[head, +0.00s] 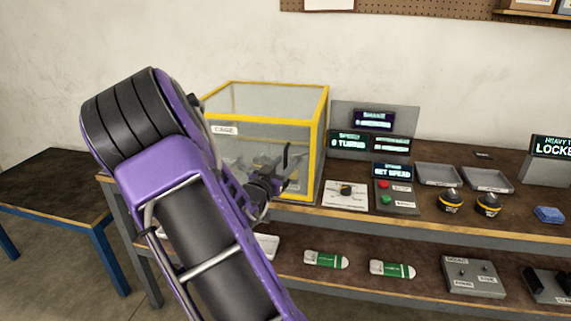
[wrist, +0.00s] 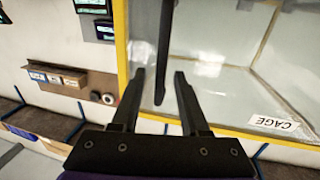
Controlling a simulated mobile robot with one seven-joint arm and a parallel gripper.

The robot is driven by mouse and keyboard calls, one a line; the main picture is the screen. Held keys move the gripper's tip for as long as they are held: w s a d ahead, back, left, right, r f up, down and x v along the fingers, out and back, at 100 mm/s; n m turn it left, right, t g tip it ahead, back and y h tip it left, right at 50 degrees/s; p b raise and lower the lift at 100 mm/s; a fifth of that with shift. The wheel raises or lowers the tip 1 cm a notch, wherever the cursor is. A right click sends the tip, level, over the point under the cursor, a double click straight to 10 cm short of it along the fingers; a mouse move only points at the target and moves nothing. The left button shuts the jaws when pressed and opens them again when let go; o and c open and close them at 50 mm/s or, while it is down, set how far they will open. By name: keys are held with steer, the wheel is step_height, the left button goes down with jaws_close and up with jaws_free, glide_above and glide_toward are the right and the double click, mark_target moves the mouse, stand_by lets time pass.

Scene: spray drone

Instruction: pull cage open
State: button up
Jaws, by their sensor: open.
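The cage (head: 319,130) is a clear-walled box with a yellow frame, standing on the bench, with a "CAGE" label at its upper left. My arm hides part of its left side. My gripper (head: 287,165) is in front of the cage's right part. In the wrist view my gripper (wrist: 160,78) is open, and a dark upright handle bar (wrist: 166,35) on the cage front appears between the two fingertips. I cannot tell whether a finger touches the bar. The clear panel and yellow frame edge (wrist: 121,45) lie just beyond it.
Right of the cage are display screens (head: 373,121), a knob plate (head: 345,195), a red and green button box (head: 395,196), trays (head: 437,176) and two black-yellow knobs (head: 451,200). The lower shelf holds green-white boards (head: 326,260). A side table (head: 50,185) stands at left.

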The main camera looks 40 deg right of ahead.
steer(key=shift+w+d, duration=0.25)
steer(key=shift+d, duration=0.25)
jaws_close()
stand_by(1.2)
